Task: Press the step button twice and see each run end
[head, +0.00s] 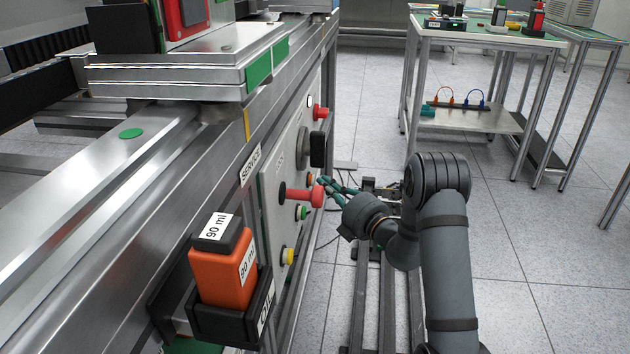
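A pale control panel (272,215) is fixed to the side of the metal frame. It carries a green button (302,212), a yellow button (288,256) lower down and a large red knob (303,195) that sticks out. I cannot read which one is the step button. My gripper (323,183) has teal fingers and points left at the panel, close to the red knob and above the green button. Its fingertips are partly hidden near the knob, and I cannot tell whether they touch anything or how far apart they are. No run indicator is clear to me.
Higher on the panel are a black handle (318,149) and another red knob (320,112). An orange oil bottle (222,274) marked 90 ml sits in a black holder (232,325) at the near end. A green-topped table (480,34) stands at the back right. Open floor lies right of my arm.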

